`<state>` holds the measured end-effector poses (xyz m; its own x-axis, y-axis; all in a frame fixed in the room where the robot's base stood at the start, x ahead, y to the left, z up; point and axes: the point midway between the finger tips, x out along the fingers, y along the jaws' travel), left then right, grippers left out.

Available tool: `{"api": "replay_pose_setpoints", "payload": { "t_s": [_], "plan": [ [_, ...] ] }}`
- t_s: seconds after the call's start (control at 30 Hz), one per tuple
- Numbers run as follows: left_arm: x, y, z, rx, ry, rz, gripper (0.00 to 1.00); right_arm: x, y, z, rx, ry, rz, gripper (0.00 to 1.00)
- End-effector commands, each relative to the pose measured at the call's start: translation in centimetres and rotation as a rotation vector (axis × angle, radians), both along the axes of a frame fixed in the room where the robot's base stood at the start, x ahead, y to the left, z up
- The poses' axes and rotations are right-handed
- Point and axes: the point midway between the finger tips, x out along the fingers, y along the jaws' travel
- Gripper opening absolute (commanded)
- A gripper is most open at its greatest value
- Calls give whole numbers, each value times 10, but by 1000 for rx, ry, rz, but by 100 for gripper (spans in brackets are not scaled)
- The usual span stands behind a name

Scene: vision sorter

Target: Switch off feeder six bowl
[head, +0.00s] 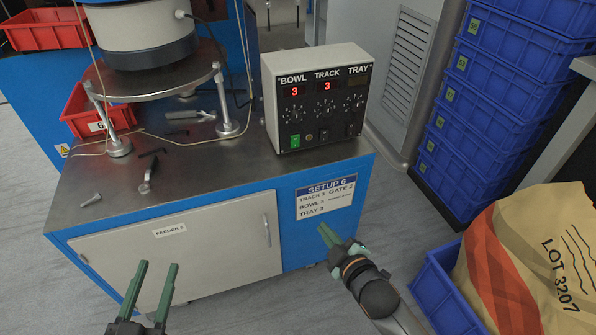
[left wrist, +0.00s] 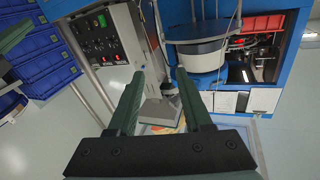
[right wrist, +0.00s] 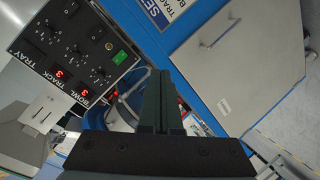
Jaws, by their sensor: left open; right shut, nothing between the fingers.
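The grey control box (head: 315,95) stands on the right end of feeder six's metal top. Its BOWL and TRACK displays read a red 3; the TRAY display looks dark. A lit green rocker switch (head: 295,141) is below the BOWL dial, with dark switches to its right. The feeder bowl (head: 140,35) is a white drum above a round plate. My left gripper (head: 150,280) is open and empty before the cabinet door. My right gripper (head: 328,235) is shut and empty, below and in front of the box, apart from it. The green switch (right wrist: 119,57) also shows in the right wrist view.
A SETUP 6 label (head: 326,196) is on the cabinet front. Loose tools and small parts lie on the metal top (head: 190,165). Stacked blue crates (head: 490,95) and a LOT 3207 sack (head: 535,255) in a blue crate stand to the right. Open floor separates them.

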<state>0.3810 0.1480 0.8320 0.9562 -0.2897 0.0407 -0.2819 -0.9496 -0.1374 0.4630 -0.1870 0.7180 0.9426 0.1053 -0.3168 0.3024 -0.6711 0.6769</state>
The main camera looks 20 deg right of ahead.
Motion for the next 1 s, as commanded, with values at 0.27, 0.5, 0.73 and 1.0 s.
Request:
{"api": "replay_pose_setpoints", "payload": {
  "t_s": [0.27, 0.5, 0.73, 1.0],
  "plan": [
    [-25, -16, 35, -17, -472, -91, 50, 77, -8, -2, -427, -304, 51, 0],
    [-62, -23, 62, -30, -728, -147, 50, 105, -12, 20, -678, -454, 36, 0],
    [-74, -24, 73, -35, -793, -163, 50, 111, -12, 31, -743, -489, 28, 0],
    [-73, -24, 73, -35, -790, -161, 50, 111, -12, 31, -741, -487, 29, 0]
  ]
}}
